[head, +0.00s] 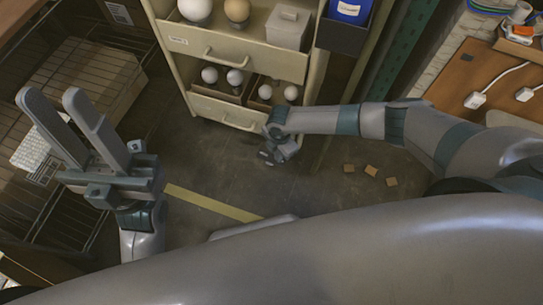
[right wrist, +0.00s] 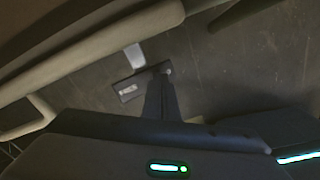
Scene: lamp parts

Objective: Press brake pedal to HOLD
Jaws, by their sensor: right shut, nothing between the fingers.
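The brake pedal is most likely the small dark plate (right wrist: 128,88) with a pale label in the right wrist view, beside a light grey bar (right wrist: 134,56) under the cart's edge. I cannot read its label. My right gripper (right wrist: 163,72) is shut and empty, its fingertips over the plate's right end. I cannot tell whether they touch it. In the head view my right gripper (head: 268,154) is low in front of the cart, and the pedal cannot be made out clearly there. My left gripper (head: 48,95) is open and empty at the left, far from the pedal.
A beige drawer cart (head: 236,62) holds several bulbs and a grey lidded box (head: 288,26). A blue bin (head: 347,14) hangs at its right. Several small tan pieces (head: 370,171) lie on the floor. A wire rack with a cardboard box (head: 95,75) stands left. A wooden bench (head: 480,75) is right.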

